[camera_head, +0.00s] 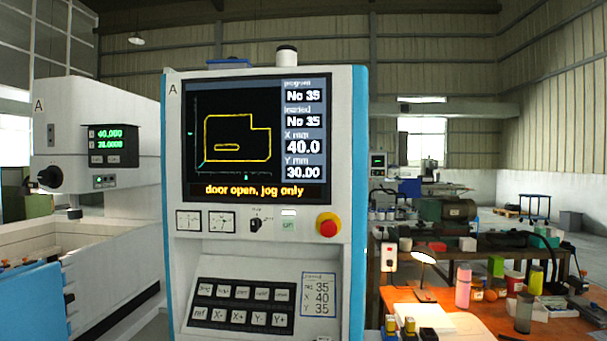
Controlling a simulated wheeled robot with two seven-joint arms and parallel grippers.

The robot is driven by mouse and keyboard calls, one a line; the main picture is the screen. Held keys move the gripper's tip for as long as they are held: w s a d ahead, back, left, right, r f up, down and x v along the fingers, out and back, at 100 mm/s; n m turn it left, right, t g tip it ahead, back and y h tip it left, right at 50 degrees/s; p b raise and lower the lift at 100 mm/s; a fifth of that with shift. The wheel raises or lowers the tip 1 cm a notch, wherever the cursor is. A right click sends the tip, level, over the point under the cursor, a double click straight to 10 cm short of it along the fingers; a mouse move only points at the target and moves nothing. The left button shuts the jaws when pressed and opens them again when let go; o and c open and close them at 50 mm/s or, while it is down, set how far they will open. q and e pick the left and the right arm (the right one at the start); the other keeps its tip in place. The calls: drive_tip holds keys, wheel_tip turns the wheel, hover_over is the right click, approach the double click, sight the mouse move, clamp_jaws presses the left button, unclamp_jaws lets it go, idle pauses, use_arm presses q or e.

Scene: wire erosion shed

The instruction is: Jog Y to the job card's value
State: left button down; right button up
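The job card (318,294) on the sloped panel reads No 35, X 40, Y 35. The jog keypad (242,306) has two rows; the lower row includes X-, X+, Y- (258,319) and Y+ (279,320). Neither of my grippers is in view.
A red emergency stop (328,225), a rotary switch (256,224) and a green "on" button (288,224) sit above the keypad. The machine's small green readout (108,134) is at left. An orange desk (480,314) with a lamp and bottles stands right.

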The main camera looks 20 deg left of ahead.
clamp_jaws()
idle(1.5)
